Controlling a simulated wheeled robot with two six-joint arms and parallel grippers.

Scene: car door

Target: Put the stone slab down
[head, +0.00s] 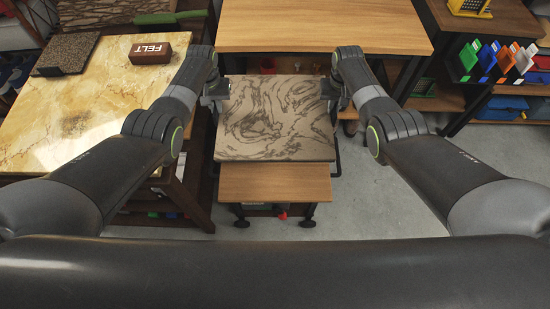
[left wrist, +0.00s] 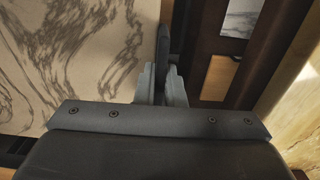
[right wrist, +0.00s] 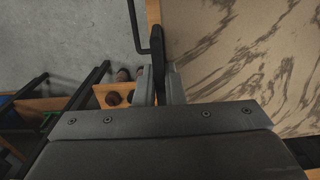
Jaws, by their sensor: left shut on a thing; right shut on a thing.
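The stone slab (head: 276,120) is a flat tan plate with dark swirling veins, level in the middle of the head view, over a small wooden cart (head: 275,185). I cannot tell whether it touches the cart top. My left gripper (head: 216,92) is shut on the slab's left edge. In the left wrist view the slab (left wrist: 70,60) lies to the left of the fingers (left wrist: 163,82). My right gripper (head: 338,93) is shut on its right edge. In the right wrist view the slab (right wrist: 245,60) lies to the right of the fingers (right wrist: 158,82).
A marble-topped table (head: 90,100) stands at left with a red-brown FELT block (head: 160,48) and a dark speckled slab (head: 66,53). A wooden workbench (head: 320,30) is behind the cart. A rack with coloured items (head: 497,60) stands at right. Grey floor is clear right of the cart.

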